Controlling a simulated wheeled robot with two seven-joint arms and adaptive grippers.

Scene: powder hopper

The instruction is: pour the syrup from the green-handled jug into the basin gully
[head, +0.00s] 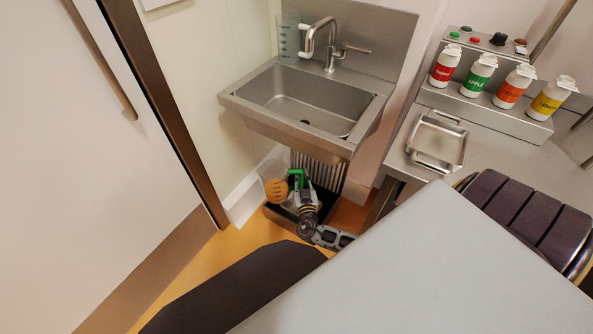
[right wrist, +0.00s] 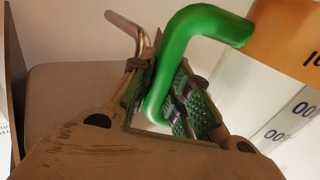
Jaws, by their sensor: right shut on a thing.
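The green-handled jug (head: 275,188) is clear-walled with an orange part bearing dark marks. It is low under the sink, over or beside the dark-rimmed gully (head: 270,212) at floor level; I cannot tell its exact height or tilt. My right gripper (head: 298,196) is shut on the jug's green handle (head: 296,178). In the right wrist view the green handle (right wrist: 195,30) passes between the finger pads of the gripper (right wrist: 172,108), and the jug (right wrist: 290,45) shows at upper right. My gripper and the jug hide part of the gully. My left gripper is not in view.
A steel sink (head: 300,105) overhangs the gully, with another clear jug (head: 289,38) at its back left. A white door (head: 80,150) is at left. A steel counter (head: 475,155) holds a tray (head: 437,143) and several syrup bottles. A pale surface (head: 440,270) fills the lower right.

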